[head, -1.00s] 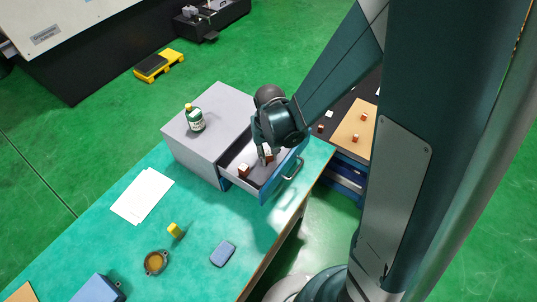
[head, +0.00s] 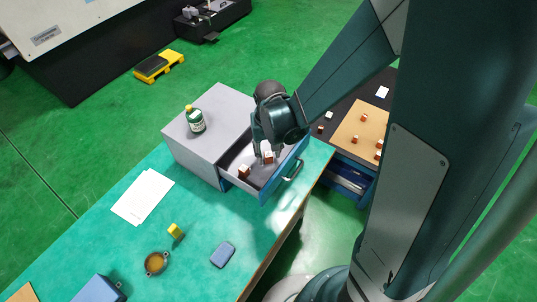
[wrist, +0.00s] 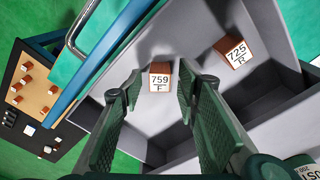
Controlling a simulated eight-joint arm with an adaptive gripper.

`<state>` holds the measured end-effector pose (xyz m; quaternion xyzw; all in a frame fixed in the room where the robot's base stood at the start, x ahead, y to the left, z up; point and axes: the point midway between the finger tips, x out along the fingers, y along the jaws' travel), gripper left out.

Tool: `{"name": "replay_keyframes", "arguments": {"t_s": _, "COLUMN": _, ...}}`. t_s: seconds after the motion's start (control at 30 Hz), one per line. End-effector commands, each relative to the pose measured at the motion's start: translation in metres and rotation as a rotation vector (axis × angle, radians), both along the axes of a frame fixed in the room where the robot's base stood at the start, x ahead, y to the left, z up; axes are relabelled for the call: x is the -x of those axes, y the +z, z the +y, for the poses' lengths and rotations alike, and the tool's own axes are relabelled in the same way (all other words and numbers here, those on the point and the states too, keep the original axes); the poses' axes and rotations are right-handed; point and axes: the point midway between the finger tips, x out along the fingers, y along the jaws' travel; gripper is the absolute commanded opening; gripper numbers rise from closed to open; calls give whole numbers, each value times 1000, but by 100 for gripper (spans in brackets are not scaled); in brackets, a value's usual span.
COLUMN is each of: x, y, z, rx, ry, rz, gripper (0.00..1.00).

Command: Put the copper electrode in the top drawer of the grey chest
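The grey chest (head: 205,155) stands on the teal bench with its top drawer (head: 262,190) pulled out. A copper electrode with a white face marked 759 F (wrist: 160,77) is in the drawer, between my gripper's fingertips; it also shows in the head view (head: 268,157). My gripper (wrist: 160,84) is open over the drawer, with a visible gap on each side of this block. A second copper block marked 725 R (wrist: 235,53) is also in the drawer, apart from my fingers; it also shows in the head view (head: 244,171).
A green bottle (head: 195,120) stands on the chest top. Papers (head: 143,195), a yellow block (head: 175,230), a round brown dish (head: 156,262) and a blue-grey pad (head: 222,254) lie on the bench. Several more copper blocks sit on a tan board (head: 350,135) to the right.

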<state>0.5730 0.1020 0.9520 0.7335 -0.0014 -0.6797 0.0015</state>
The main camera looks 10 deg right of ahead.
Motion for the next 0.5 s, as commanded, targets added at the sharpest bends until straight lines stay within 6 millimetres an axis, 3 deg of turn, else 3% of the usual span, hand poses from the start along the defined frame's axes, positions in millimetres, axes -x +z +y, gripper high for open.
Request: {"name": "replay_keyframes", "arguments": {"t_s": 0.5, "x": 4, "y": 52, "z": 0, "rx": 0, "ry": 0, "rz": 0, "gripper": 33}}
